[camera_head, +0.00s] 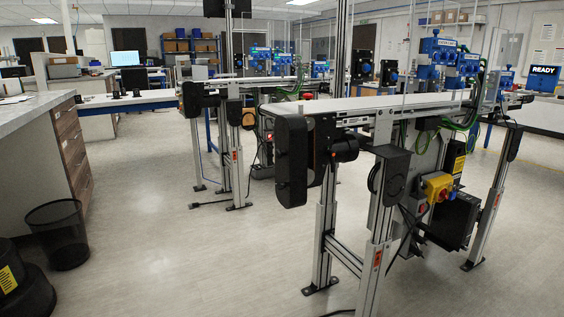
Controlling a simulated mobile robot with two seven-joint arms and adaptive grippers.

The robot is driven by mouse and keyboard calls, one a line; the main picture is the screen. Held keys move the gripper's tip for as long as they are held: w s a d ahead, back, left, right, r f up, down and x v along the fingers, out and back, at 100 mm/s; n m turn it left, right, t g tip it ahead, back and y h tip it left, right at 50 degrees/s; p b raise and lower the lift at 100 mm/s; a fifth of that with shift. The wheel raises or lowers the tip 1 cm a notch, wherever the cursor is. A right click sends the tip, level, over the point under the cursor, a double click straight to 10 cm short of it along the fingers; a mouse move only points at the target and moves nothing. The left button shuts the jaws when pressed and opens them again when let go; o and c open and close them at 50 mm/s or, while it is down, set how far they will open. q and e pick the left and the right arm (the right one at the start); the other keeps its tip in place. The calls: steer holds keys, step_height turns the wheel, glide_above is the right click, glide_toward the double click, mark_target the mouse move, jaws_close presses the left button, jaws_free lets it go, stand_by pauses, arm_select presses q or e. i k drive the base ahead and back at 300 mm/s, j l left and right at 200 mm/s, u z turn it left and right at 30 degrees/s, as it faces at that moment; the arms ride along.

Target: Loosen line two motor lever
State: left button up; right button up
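The near belt conveyor (350,104) stands right of centre on metal legs. At its left end are a tall black drive housing (291,165) and a black motor (344,150) with an orange ring. A second conveyor (225,84) stands behind it to the left, with black drive parts (193,100) and a black motor (234,112) at its near end. I cannot make out a motor lever on either one, nor tell which is line two. Neither of my grippers is in view.
A yellow and red switch box (437,188) hangs under the near conveyor. A counter with drawers (72,145) and a black wire bin (60,235) stand at left.

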mark_target(330, 153)
steer(key=i+l, duration=0.1)
steer(key=l, duration=0.25)
steer(key=i+l, duration=0.15)
steer(key=l, duration=0.2)
steer(key=i+l, duration=0.1)
steer(key=l, duration=0.25)
steer(key=i+l+z, duration=0.1)
steer(key=l, duration=0.25)
steer(key=i+l, duration=0.15)
steer(key=l, duration=0.2)
